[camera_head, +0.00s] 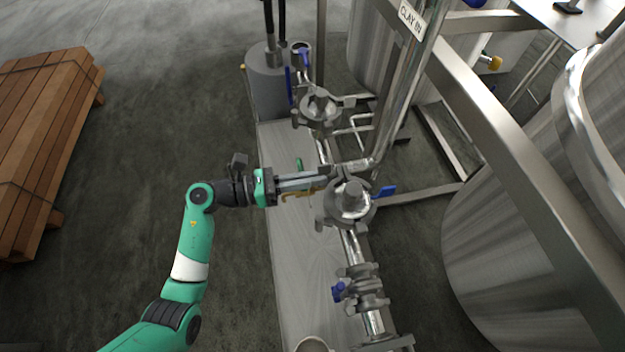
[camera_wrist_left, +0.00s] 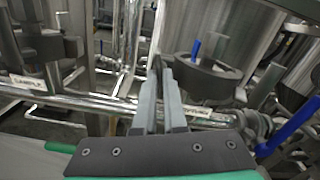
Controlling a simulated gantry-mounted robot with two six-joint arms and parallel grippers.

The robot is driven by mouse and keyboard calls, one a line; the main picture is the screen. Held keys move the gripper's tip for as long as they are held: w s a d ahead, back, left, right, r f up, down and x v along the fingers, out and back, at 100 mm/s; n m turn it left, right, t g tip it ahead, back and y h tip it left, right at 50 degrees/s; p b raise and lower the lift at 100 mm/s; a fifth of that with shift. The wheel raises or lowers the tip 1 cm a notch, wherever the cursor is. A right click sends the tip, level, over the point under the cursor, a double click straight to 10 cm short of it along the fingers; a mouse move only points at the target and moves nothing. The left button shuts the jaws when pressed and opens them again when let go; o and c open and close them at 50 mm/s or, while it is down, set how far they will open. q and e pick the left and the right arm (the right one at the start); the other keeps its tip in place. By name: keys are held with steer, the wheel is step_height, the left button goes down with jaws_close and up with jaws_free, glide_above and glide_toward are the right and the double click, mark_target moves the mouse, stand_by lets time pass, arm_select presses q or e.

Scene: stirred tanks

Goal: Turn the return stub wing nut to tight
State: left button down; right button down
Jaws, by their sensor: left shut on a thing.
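My left gripper (camera_head: 318,180) reaches in from the left over the steel pipework. Its long fingers are shut on a small part at a pipe clamp, which I take to be the return stub wing nut. The fingertips hide most of it, so its angle cannot be told. In the left wrist view the fingers (camera_wrist_left: 160,75) lie close together, with a small dark part at their tips. A short steel pipe (camera_head: 357,166) runs right from the fingertips. A large round clamped housing (camera_head: 350,200) stands just below and right of them. My right gripper is not in view.
Blue valve handles (camera_head: 384,192) and (camera_head: 338,291) stick out near the pipe line. A second clamped housing (camera_head: 318,107) stands farther back. Steel tanks (camera_head: 520,210) and frame beams (camera_head: 520,150) crowd the right. A wooden pallet stack (camera_head: 45,130) lies left, with open floor between.

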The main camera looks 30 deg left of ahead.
arm_select(q)
steer(key=shift+m+b, duration=0.7)
steer(key=shift+m, duration=0.8)
steer(key=c, duration=1)
jaws_free()
steer(key=p+v, duration=0.3)
steer(key=v, duration=0.8)
steer(key=shift+s+a, duration=0.2)
steer(key=shift+a, duration=0.05)
